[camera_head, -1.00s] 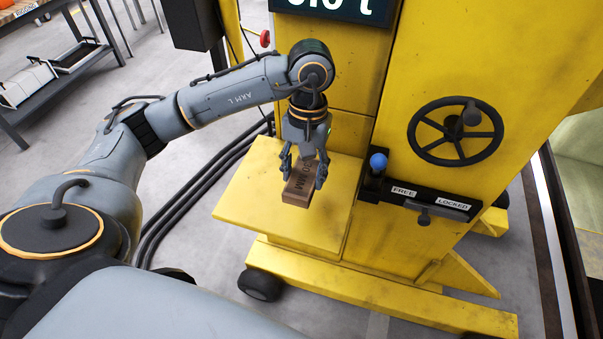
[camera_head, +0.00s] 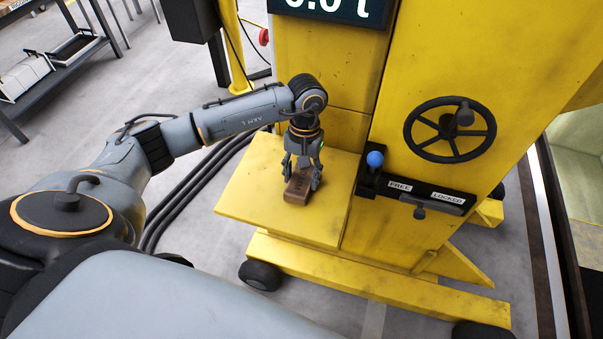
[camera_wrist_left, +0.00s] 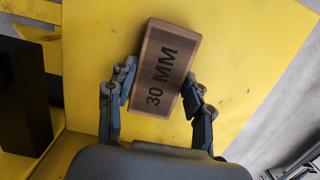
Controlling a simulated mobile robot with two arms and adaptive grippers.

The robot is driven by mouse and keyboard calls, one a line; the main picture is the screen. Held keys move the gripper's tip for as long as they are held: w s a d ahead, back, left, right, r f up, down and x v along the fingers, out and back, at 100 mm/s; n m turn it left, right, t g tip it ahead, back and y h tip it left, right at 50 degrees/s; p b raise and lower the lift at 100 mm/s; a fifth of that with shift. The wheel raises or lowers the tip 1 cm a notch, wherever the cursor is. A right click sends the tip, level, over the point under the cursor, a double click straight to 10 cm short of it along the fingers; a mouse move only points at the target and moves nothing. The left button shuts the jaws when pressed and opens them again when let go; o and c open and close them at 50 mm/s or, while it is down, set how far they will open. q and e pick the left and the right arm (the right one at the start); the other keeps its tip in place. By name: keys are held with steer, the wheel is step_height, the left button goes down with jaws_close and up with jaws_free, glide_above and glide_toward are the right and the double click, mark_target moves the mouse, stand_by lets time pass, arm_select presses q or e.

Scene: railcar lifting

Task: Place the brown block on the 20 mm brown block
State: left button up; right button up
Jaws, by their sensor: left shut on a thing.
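The brown block (camera_head: 297,189), marked "30 MM" in the left wrist view (camera_wrist_left: 164,70), is between the two fingers of my left gripper (camera_head: 302,180). My left gripper is shut on its long sides, and both fingers also show in the left wrist view (camera_wrist_left: 158,98). The block is over the yellow platform (camera_head: 262,205), low and close to its surface. I see no separate 20 mm brown block; whether one lies under the held block I cannot tell. My right gripper is out of view.
A yellow column with a black handwheel (camera_head: 450,130) and a blue-knobbed lever (camera_head: 374,160) stands right of the platform. Black cables (camera_head: 190,190) lie on the floor to the left. The platform's left part is bare.

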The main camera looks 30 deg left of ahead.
arm_select(q)
steer(key=shift+f, duration=0.15)
steer(key=o, duration=1.2)
